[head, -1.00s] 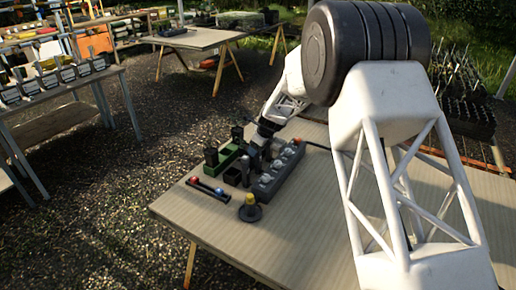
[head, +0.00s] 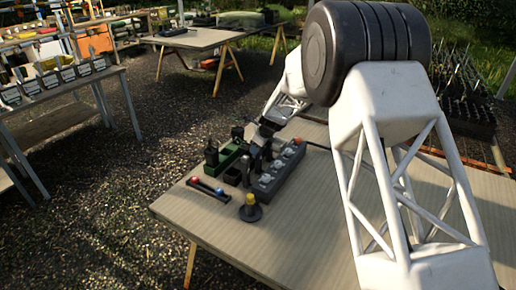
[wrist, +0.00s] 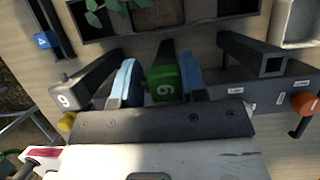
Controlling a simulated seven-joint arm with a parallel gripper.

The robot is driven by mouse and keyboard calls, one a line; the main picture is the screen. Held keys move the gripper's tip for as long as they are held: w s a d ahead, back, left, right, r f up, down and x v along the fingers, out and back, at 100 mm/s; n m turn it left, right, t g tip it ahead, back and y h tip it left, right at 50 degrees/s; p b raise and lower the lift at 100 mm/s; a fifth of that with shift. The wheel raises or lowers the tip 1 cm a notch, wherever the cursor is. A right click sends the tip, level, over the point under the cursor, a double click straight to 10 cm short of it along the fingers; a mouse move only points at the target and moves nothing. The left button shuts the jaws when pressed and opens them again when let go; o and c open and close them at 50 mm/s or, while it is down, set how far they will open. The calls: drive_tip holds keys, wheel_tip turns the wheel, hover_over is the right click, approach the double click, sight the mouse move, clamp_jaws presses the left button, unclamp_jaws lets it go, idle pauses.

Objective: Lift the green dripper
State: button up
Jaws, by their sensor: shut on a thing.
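The green dripper (wrist: 163,86) is in the wrist view, a green block with a white number mark and a dark stem running up behind it. My gripper (wrist: 160,80) is shut on it, with one blue finger pad on each side. The pads hide its flanks. I cannot tell whether it is clear of its support. In the head view my gripper (head: 262,138) is small among the dark items on the table, and the dripper cannot be made out there.
A dark numbered part (wrist: 85,82) lies left of the fingers, and a dark square tube (wrist: 255,58) lies right. A dark compartment tray (wrist: 190,22) holds a leafy sprig. A grey strip (head: 280,172) and yellow-topped piece (head: 250,203) stand on the table (head: 300,235); its front is clear.

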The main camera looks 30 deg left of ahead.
drive_tip(key=shift+r, duration=0.1)
drive_tip(key=shift+r, duration=0.8)
drive_tip(key=shift+s+d+r, duration=0.1)
drive_tip(key=shift+r, duration=0.85)
drive_tip(key=s+d+r, duration=0.1)
drive_tip(key=s+d, duration=0.9)
drive_tip(key=s, duration=0.1)
drive_tip(key=shift+s+d+r, duration=0.2)
drive_tip(key=shift+s, duration=0.2)
